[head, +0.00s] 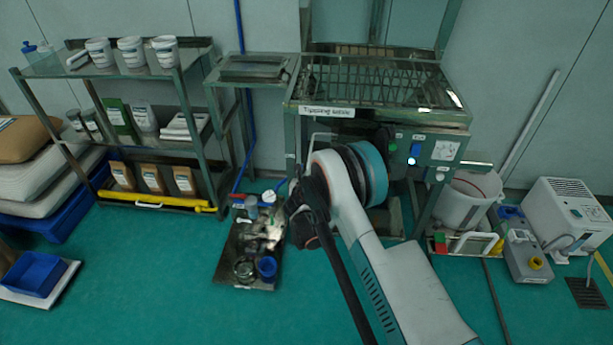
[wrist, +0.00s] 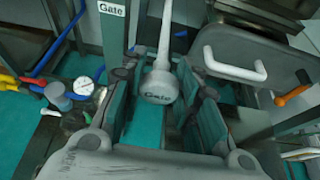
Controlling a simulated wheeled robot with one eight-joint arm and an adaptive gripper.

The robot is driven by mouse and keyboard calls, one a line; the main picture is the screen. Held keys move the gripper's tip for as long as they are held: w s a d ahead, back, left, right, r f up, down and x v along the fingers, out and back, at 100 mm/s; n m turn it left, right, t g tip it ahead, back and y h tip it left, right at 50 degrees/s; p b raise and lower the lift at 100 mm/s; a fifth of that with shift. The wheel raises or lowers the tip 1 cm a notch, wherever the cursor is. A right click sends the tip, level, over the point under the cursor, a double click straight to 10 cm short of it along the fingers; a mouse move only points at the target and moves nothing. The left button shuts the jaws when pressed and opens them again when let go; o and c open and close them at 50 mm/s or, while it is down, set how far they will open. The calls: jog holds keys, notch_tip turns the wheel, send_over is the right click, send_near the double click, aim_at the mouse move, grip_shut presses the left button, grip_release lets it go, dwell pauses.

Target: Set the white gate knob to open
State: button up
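In the wrist view, the pale grey-white gate knob (wrist: 158,88) hangs on a stem and carries the word "Gate". A "Gate" label (wrist: 112,9) is on the green post to its upper left. My gripper (wrist: 160,108) is open, with one finger on each side of the knob and green floor visible between them. I cannot tell whether a finger touches the knob. In the head view, my gripper (head: 300,215) is low at the left front of the sieve machine (head: 455,120). My arm hides the knob there.
In the wrist view, a white handle (wrist: 235,70) and an orange lever (wrist: 292,90) are to the right. A gauge (wrist: 83,86) is at the left.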

jog(key=o, duration=0.4)
jog(key=v, duration=1.2)
jog(key=shift+a, duration=0.1)
